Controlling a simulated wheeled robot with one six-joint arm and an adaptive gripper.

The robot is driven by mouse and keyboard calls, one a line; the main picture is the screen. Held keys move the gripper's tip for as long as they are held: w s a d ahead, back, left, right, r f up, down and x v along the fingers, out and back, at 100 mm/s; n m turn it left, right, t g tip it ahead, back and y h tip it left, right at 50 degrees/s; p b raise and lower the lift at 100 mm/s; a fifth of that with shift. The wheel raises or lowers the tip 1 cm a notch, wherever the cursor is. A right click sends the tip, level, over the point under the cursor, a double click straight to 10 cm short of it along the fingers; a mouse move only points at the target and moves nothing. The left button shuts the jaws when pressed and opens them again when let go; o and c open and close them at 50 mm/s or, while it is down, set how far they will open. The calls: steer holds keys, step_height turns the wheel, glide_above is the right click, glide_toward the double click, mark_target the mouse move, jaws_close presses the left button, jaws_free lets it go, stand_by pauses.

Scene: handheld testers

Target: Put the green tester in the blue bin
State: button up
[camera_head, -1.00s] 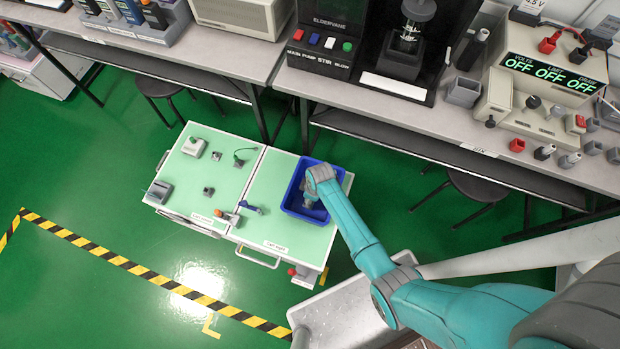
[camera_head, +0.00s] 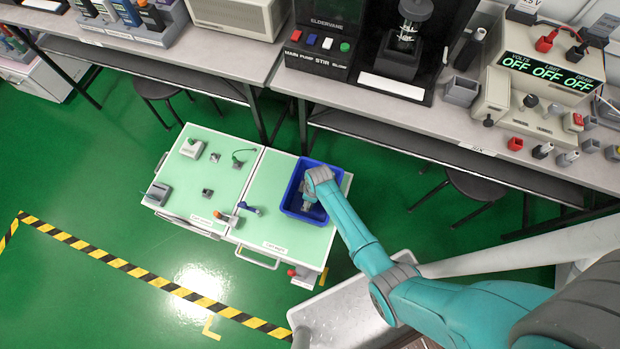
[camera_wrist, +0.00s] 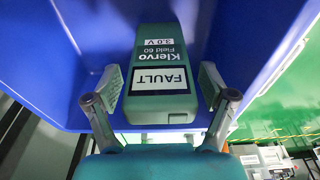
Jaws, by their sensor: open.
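The blue bin (camera_head: 289,201) stands on the right half of the pale green cart top, and its walls (camera_wrist: 60,75) fill much of the wrist view. The green tester (camera_wrist: 165,55), marked Klervo Field 60, 3.0 V, with a white FAULT label, is inside the bin in the wrist view. My gripper (camera_wrist: 159,92) is open, with one finger on each side of the tester's near end and small gaps visible. In the head view my gripper (camera_head: 308,203) reaches down into the bin, and my wrist hides most of the bin's inside.
A workbench (camera_head: 440,112) with instruments runs behind. Green floor left of the cart is clear.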

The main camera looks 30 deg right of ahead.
step_height(320, 180, up, 12)
steer(key=s+d, duration=0.1)
steer(key=shift+s+d, duration=0.15)
stand_by(0.3)
steer(key=s+r+m+t, duration=0.2)
steer(key=s+r+t, duration=0.1)
steer(key=s, duration=0.5)
steer(key=s+r+m+t, duration=0.2)
steer(key=s+t, duration=0.1)
steer(key=s, duration=0.6)
steer(key=s+r+m+t, duration=0.2)
steer(key=s+r+t, duration=0.2)
steer(key=r, duration=1)
steer(key=s+d+r+m+t+h, duration=0.1)
steer(key=s+r+m+t, duration=0.2)
steer(key=s+r, duration=0.5)
step_height(320, 180, up, 7)
steer(key=shift+s+t, duration=0.25)
steer(key=shift+t, duration=0.15)
